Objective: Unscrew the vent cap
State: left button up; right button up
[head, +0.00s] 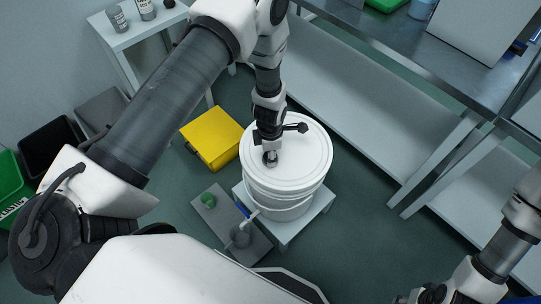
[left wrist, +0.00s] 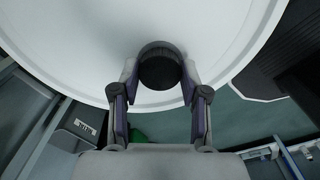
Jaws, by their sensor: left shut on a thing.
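A white round bucket (head: 312,150) with a flat lid stands on a small white stand. The dark round vent cap (left wrist: 160,68) sits on the lid near its edge in the left wrist view. My left gripper (left wrist: 160,75) is shut on the vent cap, with one finger on each side of it. In the head view my left gripper (head: 270,158) points down onto the lid and hides most of the cap. My right arm shows at the lower right of the head view, but its gripper fingers are not visible.
A yellow box (head: 212,136) stands left of the bucket. A long steel bench (head: 420,60) runs behind on the right. Green floor (head: 355,235) is clear to the right.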

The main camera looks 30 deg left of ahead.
pick_arm(q)
jog(key=o, duration=1.1)
jog(key=shift+s+f, duration=0.1)
jog(key=shift+f, duration=0.05)
